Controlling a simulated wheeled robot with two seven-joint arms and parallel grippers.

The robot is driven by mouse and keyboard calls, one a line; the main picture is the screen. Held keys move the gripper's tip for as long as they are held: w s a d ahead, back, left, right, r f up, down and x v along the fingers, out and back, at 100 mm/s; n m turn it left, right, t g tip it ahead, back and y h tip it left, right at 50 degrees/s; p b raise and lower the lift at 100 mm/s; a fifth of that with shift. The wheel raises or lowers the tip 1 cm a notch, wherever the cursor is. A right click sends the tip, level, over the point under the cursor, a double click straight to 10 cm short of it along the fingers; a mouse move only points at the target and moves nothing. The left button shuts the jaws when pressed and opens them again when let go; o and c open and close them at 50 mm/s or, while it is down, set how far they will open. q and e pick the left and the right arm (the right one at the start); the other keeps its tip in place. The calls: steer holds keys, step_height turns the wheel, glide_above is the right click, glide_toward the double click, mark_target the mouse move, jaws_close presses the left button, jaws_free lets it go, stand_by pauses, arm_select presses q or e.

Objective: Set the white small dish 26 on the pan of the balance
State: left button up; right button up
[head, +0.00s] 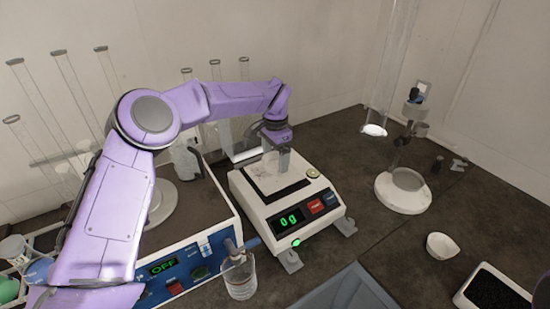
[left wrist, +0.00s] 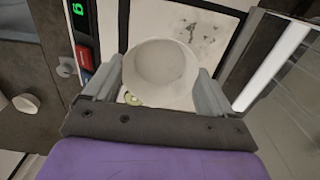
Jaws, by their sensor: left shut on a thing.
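My left gripper (head: 277,158) is over the balance (head: 262,211) and shut on a white small dish (left wrist: 160,64), which sits between its two fingers in the left wrist view. No number is readable on the dish. In the head view the dish is mostly hidden or hard to make out behind the fingers. The pale pan (head: 289,187) of the balance lies below the dish; I cannot tell whether they touch. The balance display reads 0 g. My right gripper is not in view.
Another white dish (head: 442,247) stands on the dark bench at right, near a black-filled tray (head: 492,291). A white-based stand (head: 403,194) is right of the balance.

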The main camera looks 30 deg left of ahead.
mark_target(273, 166)
arm_select(q)
steer(key=shift+a+f+p, duration=0.35)
steer(key=shift+a+p, duration=0.05)
steer(key=shift+a, duration=0.05)
step_height(273, 166, down, 3)
steer(key=shift+d+r+p, duration=0.1)
steer(key=shift+r+p, duration=0.05)
steer(key=shift+p, duration=0.15)
steer(key=shift+w+f, duration=0.3)
steer(key=shift+f, duration=0.15)
steer(key=shift+s+b, duration=0.2)
steer(key=shift+b, duration=0.2)
steer(key=o, duration=0.7)
steer(key=shift+o, duration=0.7)
steer(key=shift+w+f, duration=0.1)
steer(key=shift+r+p, duration=0.4)
steer(key=shift+p, duration=0.1)
step_height(273, 166, up, 12)
steer(key=b, duration=0.3)
steer(key=shift+f, duration=0.15)
